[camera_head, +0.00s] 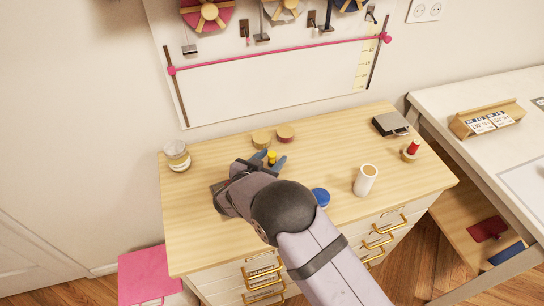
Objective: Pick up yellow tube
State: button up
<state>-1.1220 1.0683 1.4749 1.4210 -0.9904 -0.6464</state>
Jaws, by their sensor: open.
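A small yellow object (272,156), likely the yellow tube, shows on the wooden dresser top (337,131) just beyond my wrist. Its lower part is hidden by my gripper (268,161). My gripper is open, with its blue-grey fingers on the left and right of the yellow object. I cannot tell whether they touch it. My arm comes in from the bottom right and covers the middle front of the dresser top.
Two round lidded items (285,133) stand behind the gripper. A jar (177,155) is at the left, a blue round item (321,197) and a white cylinder (366,180) are right of my arm. A red spool (412,149) and a dark box (390,124) stand at the right.

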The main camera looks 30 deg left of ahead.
aim_at(272, 154)
jog(key=shift+w+f, duration=0.1)
jog(key=shift+w, duration=0.15)
jog(key=shift+c, duration=0.3)
grip_shut()
notch_tip(272, 154, up, 10)
jog(key=shift+r+b, duration=0.1)
jog(key=shift+b, duration=0.75)
